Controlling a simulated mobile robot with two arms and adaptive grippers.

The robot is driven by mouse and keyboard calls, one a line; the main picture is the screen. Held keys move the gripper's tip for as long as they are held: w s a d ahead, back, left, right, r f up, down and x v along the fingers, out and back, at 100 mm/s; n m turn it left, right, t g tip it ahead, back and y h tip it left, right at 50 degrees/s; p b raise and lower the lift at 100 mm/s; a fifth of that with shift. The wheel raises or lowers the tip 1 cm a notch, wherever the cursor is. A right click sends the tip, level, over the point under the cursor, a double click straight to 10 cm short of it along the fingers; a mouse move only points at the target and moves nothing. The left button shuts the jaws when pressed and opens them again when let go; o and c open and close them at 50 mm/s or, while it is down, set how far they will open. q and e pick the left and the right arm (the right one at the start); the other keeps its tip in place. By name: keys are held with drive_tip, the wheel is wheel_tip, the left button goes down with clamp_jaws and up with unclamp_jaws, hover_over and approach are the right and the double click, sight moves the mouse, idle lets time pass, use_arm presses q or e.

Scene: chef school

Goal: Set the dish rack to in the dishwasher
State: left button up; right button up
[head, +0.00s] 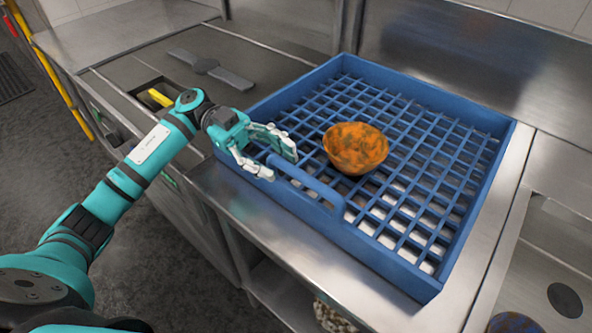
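The blue dish rack (385,257) is a square grid tray lying flat on a steel counter. An orange, dark-mottled bowl (357,149) sits inside it. A blue handle (312,187) sticks out along its near left side. My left gripper (270,158) is at the far end of this handle, with its fingers spread and one on each side of the handle. Whether they touch it cannot be told. My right gripper is not in view. No dishwasher can be made out for certain; a steel bay (160,62) lies left of the rack.
A steel sink (555,250) is at the right, with a round bowl at its lower edge. A steel wall panel (460,55) rises behind the rack. A shelf (280,290) is below the counter. Dark floor (160,240) lies open at the left.

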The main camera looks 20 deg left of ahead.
sight(296, 169)
use_arm(q)
drive_tip(key=x, duration=0.5)
drive_tip(key=shift+p, duration=0.4)
clamp_jaws()
